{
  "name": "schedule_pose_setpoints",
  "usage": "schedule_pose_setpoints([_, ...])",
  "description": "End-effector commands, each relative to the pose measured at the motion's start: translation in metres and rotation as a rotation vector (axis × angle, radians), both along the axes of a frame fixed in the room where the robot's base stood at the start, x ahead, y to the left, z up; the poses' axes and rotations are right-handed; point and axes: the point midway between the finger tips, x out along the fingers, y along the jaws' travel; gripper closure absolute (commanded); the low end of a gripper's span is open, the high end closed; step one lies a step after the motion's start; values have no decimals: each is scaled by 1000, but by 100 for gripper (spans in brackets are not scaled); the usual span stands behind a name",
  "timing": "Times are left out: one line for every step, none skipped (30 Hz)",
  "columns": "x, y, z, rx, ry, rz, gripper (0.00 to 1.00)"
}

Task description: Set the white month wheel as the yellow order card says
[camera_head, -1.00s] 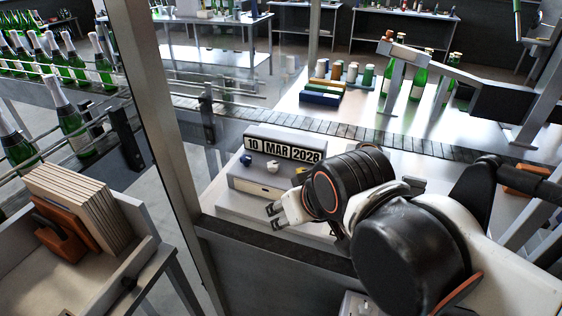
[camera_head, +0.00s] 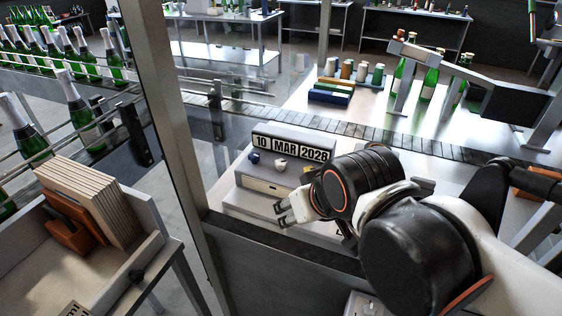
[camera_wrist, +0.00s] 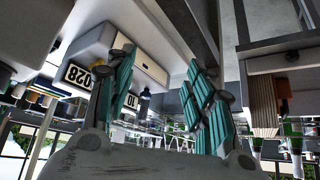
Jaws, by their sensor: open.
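The date unit (camera_head: 268,192) is a grey box whose raised display (camera_head: 292,149) reads 10 MAR 2028. Below the display, the blue wheel (camera_head: 254,158) is at left and the white month wheel (camera_head: 281,163) under MAR. A small yellow part to their right is partly hidden by my arm. My gripper (camera_head: 283,213) is open and empty, in front of the unit and below the white wheel, apart from it. In the wrist view my gripper (camera_wrist: 160,62) has spread teal fingers; the display (camera_wrist: 76,76) appears inverted and partly covered. I cannot make out the yellow order card.
A metal post (camera_head: 172,150) stands left of the unit, with a dark rail in front. A conveyor (camera_head: 350,130) runs behind it. Bottles (camera_head: 430,80) and colored foil stacks (camera_head: 345,72) stand on the bench behind. A tray (camera_head: 150,225) with wooden boards is at left.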

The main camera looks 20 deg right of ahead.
Motion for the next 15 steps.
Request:
schedule_pose_setpoints([1,0,2,1,3,-1,51])
schedule_pose_setpoints([2,0,4,0,6,-2,51])
schedule_pose_setpoints([5,-1,8,1,12,-3,51])
schedule_pose_setpoints([8,-1,11,1,19,-5,51])
schedule_pose_setpoints([11,-2,15,2,27,-7,51])
schedule_pose_setpoints([16,-3,21,3,42,-10,51])
schedule_pose_setpoints([20,-4,27,3,53,-14,51])
schedule_pose_setpoints([24,-4,32,4,66,-17,51])
schedule_pose_setpoints([31,-6,39,5,84,-21,51])
schedule_pose_setpoints([37,-6,44,5,98,-25,51])
schedule_pose_setpoints([42,-7,48,6,112,-28,51])
schedule_pose_setpoints([49,-9,54,7,131,-32,51])
schedule_pose_setpoints([54,-10,58,8,145,-36,51])
schedule_pose_setpoints([59,-11,62,9,158,-39,51])
schedule_pose_setpoints([67,-12,66,10,177,-43,51])
